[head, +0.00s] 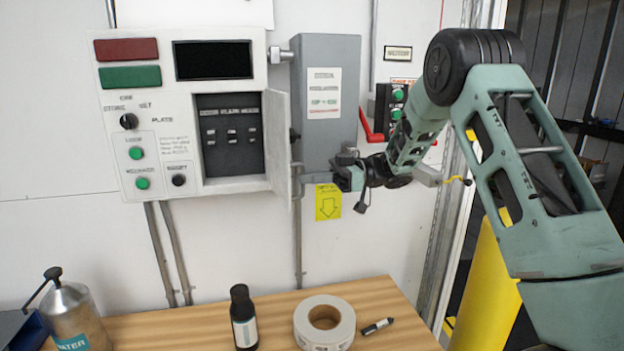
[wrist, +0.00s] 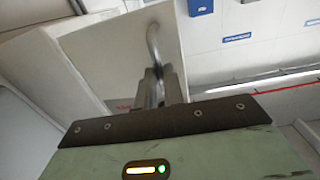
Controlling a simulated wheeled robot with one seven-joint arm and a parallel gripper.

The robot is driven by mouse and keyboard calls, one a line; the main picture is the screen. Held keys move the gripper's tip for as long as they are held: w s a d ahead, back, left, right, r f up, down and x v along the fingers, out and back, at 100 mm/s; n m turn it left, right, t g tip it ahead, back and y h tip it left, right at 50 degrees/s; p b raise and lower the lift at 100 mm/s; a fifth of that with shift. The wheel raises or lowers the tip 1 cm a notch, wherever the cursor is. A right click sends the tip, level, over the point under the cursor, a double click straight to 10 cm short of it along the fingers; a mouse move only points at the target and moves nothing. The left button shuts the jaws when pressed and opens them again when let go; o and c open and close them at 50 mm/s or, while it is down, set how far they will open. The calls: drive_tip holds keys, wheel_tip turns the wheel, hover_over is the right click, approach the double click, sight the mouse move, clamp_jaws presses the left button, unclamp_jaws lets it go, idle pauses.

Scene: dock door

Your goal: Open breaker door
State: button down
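The breaker door (head: 279,148) is a white panel hinged on the right side of the breaker recess in the white control box. It stands swung out, showing the dark breaker panel (head: 231,140) with its row of switches. My gripper (head: 312,178) is at the right of the door, by its lower outer part. In the wrist view, the pale door (wrist: 115,55) fills the upper left and carries a curved metal handle (wrist: 153,40). The handle's lower end runs between my gripper's fingers (wrist: 157,92), which look closed around it. The exact contact is partly hidden.
A grey box (head: 328,70) stands on the wall behind my gripper, with a red lever (head: 371,128) to its right.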

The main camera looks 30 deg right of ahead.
drive_tip(key=shift+w+d+r+t, duration=0.3)
drive_tip(key=shift+w, duration=0.25)
drive_tip(key=c, duration=1.8)
unclamp_jaws()
drive_tip(key=shift+o, duration=1.3)
drive_tip(key=shift+w+a+f, duration=0.1)
drive_tip(key=shift+w+f, duration=0.05)
drive_tip(key=shift+w, duration=0.2)
drive_tip(key=shift+s+f, duration=0.15)
